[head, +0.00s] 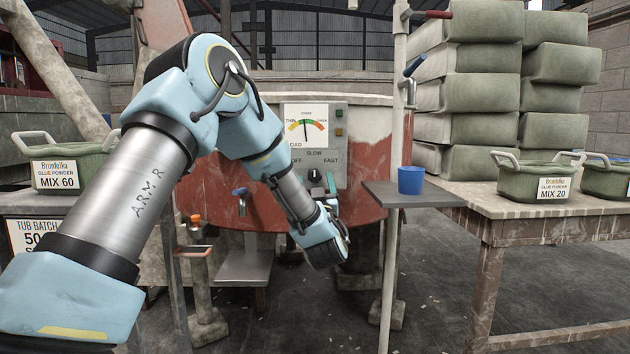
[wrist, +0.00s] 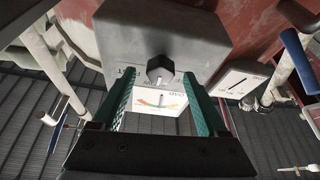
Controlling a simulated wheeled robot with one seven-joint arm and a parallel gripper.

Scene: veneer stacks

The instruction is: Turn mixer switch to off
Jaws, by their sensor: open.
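The mixer switch is a black knob (head: 315,175) on the grey control panel (head: 331,134), below a dial and among the labels OFF, SLOW and FAST. The knob also shows in the wrist view (wrist: 160,68), where the panel appears upside down. My gripper (wrist: 158,76) is open, with one teal finger on each side of the knob in that view. No contact between fingers and knob is visible. I cannot tell for certain which label the knob points to. In the head view my forearm and hand come in from the left, low in front of the panel.
A blue cup (head: 411,180) stands on a small grey shelf (head: 440,194) right of the panel. A post with blue and red handles rises beside it. A blue-handled tap (head: 241,200) is below left. Green tubs (head: 537,181) sit on the right table.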

